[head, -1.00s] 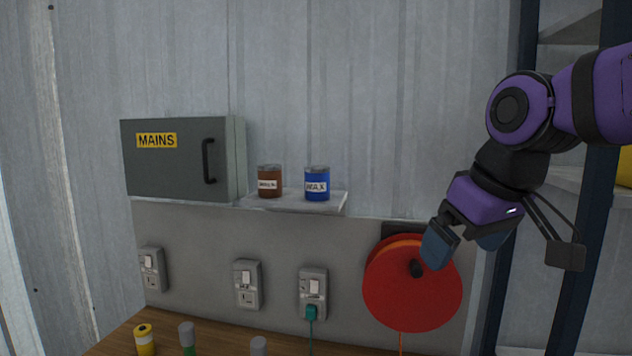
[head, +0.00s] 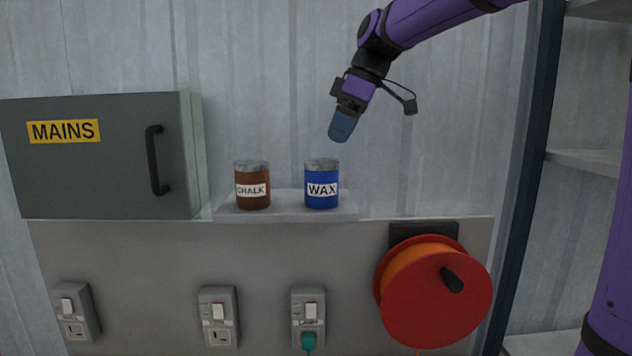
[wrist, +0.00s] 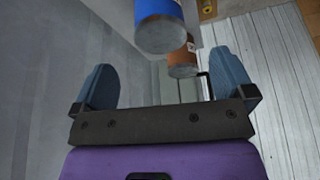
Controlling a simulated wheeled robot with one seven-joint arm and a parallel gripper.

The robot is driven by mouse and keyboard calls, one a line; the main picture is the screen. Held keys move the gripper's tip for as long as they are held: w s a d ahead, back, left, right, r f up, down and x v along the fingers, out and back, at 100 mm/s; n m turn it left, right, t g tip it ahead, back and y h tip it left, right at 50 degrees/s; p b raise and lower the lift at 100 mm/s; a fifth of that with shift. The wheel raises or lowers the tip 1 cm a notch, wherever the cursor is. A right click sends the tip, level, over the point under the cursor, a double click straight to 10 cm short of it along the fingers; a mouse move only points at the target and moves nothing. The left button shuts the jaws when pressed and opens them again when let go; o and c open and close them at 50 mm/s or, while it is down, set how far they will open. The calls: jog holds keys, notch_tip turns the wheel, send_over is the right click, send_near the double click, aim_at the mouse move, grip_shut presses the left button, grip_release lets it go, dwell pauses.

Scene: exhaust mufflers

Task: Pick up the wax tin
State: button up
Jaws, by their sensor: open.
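The wax tin (head: 322,190) is a blue can with a grey lid and a white WAX label. It stands upright on a small grey ledge (head: 285,213). My gripper (head: 341,127) is above the tin and slightly to its right, apart from it and pointing down. In the wrist view my gripper (wrist: 165,85) has its two blue fingers spread wide with nothing between them. The wax tin (wrist: 160,25) shows there beyond the fingertips, near the top middle.
A brown chalk tin (head: 252,186) stands left of the wax tin, with a gap between them. The grey MAINS box (head: 100,165) is further left. A red cable reel (head: 435,298) hangs below right. Sockets line the panel below. The wall behind is corrugated.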

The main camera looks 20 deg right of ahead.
aim_at(325, 161)
jog(key=x, duration=0.4)
jog(key=shift+f, duration=0.1)
jog(key=shift+x, duration=2.7)
jog(key=shift+w+a, duration=0.15)
jog(key=shift+w, duration=0.05)
jog(key=c, duration=1.1)
jog(key=shift+r, duration=0.2)
